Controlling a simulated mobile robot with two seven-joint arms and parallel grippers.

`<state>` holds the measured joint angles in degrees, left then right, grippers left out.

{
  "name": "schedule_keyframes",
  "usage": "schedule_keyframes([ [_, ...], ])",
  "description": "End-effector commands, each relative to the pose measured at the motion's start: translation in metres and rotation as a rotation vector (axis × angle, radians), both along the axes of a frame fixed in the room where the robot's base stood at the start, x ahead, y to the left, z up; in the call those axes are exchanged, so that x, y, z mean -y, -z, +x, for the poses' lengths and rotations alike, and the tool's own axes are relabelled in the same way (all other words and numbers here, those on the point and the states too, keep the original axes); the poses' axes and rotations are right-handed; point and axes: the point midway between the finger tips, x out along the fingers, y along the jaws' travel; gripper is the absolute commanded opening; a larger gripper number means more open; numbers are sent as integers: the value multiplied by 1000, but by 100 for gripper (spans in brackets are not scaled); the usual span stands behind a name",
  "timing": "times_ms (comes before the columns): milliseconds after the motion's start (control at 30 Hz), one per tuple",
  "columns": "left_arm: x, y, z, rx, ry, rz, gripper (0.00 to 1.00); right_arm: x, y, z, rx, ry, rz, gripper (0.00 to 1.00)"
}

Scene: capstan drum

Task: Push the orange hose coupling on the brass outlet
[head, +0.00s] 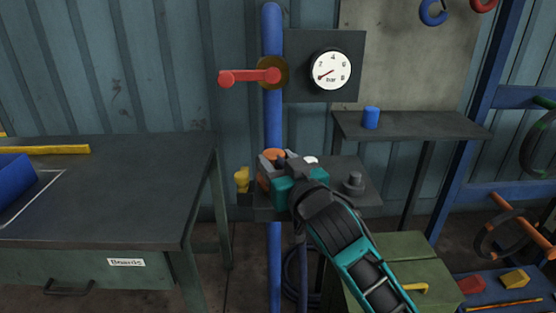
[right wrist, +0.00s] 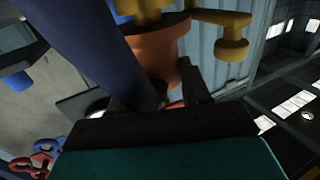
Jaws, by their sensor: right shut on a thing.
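My right gripper (head: 276,160) is teal and dark grey and reaches in beside the blue pipe, above a small grey shelf. It is shut on the orange hose coupling (head: 265,178), which is mostly hidden behind it. In the right wrist view the coupling (right wrist: 158,50) is an orange cylinder just beyond the fingers. The brass outlet (right wrist: 150,10) meets its far end there; I cannot tell how far the coupling sits on it. A yellow brass part (head: 241,178) shows left of the pipe in the head view. My left gripper is not in view.
The blue pipe (head: 272,120) carries a red lever (head: 250,76); a round gauge (head: 330,70) is on a panel beside it. A dark bench (head: 130,190) stands left. A shelf (head: 420,128) with a blue cylinder (head: 370,117) stands right.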

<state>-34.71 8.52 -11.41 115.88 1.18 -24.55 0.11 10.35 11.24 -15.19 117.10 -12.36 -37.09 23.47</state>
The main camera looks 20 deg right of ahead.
Motion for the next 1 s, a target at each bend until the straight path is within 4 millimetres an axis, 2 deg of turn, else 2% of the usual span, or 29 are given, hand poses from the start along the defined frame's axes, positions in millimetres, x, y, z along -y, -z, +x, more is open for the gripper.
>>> schedule_keyframes([
  [500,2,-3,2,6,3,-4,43,0,3,0,3,0,0,2],
  [967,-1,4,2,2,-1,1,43,0,13,0,3,0,0,2],
  [1000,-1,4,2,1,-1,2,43,0,12,0,3,0,0,50],
])
